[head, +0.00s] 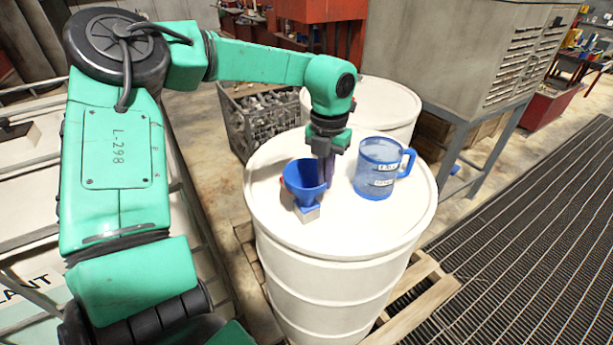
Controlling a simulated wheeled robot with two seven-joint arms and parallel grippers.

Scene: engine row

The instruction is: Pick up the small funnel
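The small blue funnel (304,184) is on top of a white drum (350,235), wide mouth up. A small pale block (307,213) shows at its lower end; I cannot tell whether the funnel rests on it or stands behind it. My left gripper (327,178) points down just right of the funnel, close against its rim in the picture. Contact is not clear. Its fingers are seen nearly edge-on and partly hidden by the funnel, so their opening does not show. My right gripper is not in view.
A clear blue measuring jug (378,169) stands right of the gripper on the same drum. A small red thing (283,186) shows behind the funnel's left side. A second white drum (385,100) and a crate of parts (258,115) stand behind. The drum's front top is clear.

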